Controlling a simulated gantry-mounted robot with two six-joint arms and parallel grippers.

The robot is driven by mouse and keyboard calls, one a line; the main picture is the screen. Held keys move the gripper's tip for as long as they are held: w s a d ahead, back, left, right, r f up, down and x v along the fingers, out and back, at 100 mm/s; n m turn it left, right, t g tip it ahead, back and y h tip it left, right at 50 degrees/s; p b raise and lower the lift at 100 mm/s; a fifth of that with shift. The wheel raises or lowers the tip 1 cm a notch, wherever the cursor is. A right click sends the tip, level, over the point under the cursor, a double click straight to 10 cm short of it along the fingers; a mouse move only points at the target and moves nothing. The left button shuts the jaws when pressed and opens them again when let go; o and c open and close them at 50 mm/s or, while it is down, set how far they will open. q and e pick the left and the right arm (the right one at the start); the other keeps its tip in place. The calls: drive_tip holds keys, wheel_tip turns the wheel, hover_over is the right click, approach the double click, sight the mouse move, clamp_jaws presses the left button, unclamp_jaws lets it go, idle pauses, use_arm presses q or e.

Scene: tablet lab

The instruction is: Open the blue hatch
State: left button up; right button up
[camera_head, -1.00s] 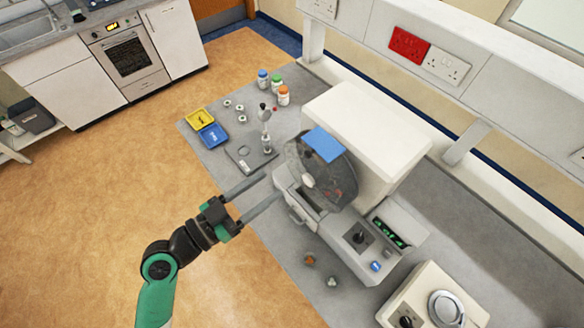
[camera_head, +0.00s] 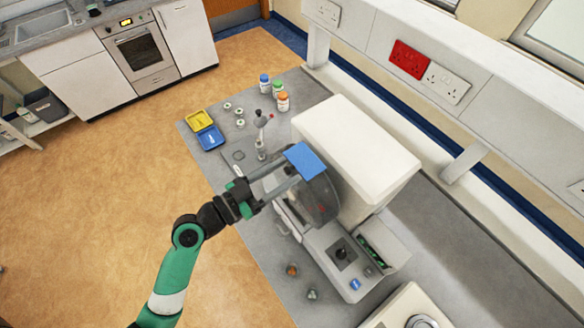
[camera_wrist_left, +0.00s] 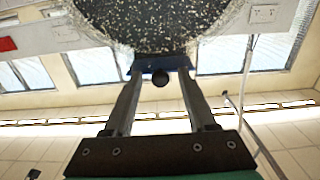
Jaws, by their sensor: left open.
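The blue hatch (camera_head: 305,159) is a flat blue panel on the rim of a dark, see-through drum (camera_head: 321,200) on the white machine. My left gripper (camera_head: 289,174) is open at the hatch's near edge, its fingers pointing at it. In the left wrist view the hatch (camera_wrist_left: 165,62) shows edge-on as a dark blue strip under the speckled drum (camera_wrist_left: 150,22). A round black knob (camera_wrist_left: 160,79) hangs below it, between my open fingers (camera_wrist_left: 160,72). I cannot tell whether the fingers touch it. My right gripper is out of view.
The machine's white housing (camera_head: 355,150) stands behind the drum, and its control panel (camera_head: 345,258) lies in front. A tablet press (camera_head: 261,135), yellow tray (camera_head: 199,120), blue tray (camera_head: 211,138) and several bottles (camera_head: 283,101) stand farther back.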

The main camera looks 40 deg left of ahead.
use_arm(q)
drive_tip(key=shift+s, duration=0.1)
drive_tip(key=shift+c, duration=0.4)
clamp_jaws()
idle(0.8)
